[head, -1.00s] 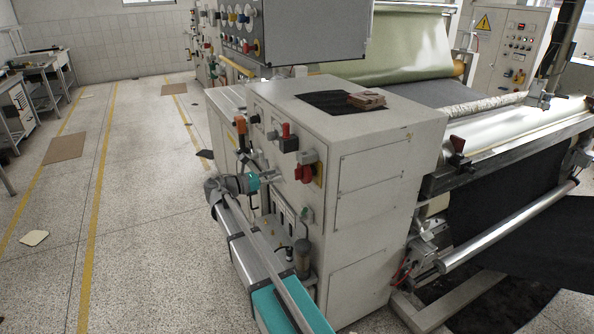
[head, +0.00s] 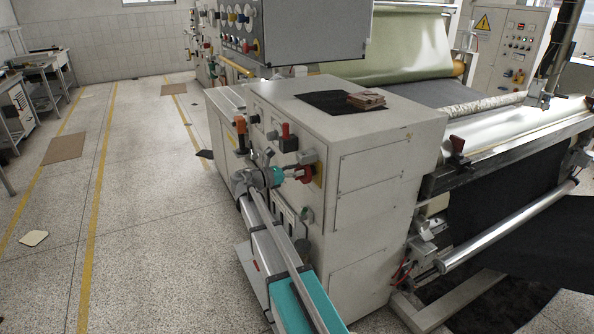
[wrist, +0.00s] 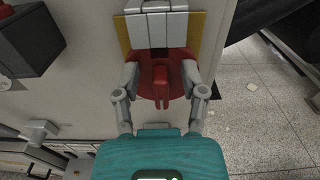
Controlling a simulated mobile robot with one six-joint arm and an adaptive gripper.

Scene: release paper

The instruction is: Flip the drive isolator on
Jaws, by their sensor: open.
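The drive isolator appears to be the red rotary switch on a yellow plate on the cabinet's control face, seen in the head view (head: 308,166). In the wrist view its red handle (wrist: 161,84) stands out from a red round base, with the yellow plate behind. My gripper (wrist: 161,72) is open, with one grey finger on each side of the red base and handle. I cannot tell whether either finger touches it. In the head view my gripper (head: 289,175) is at the isolator, partly covering it.
The light cabinet (head: 370,150) carries a red lever switch (head: 287,139) and an orange-handled one (head: 240,133) up and left of the isolator. A dark box-shaped part (wrist: 28,40) sits left in the wrist view. Open floor (head: 140,200) lies left of the cabinet.

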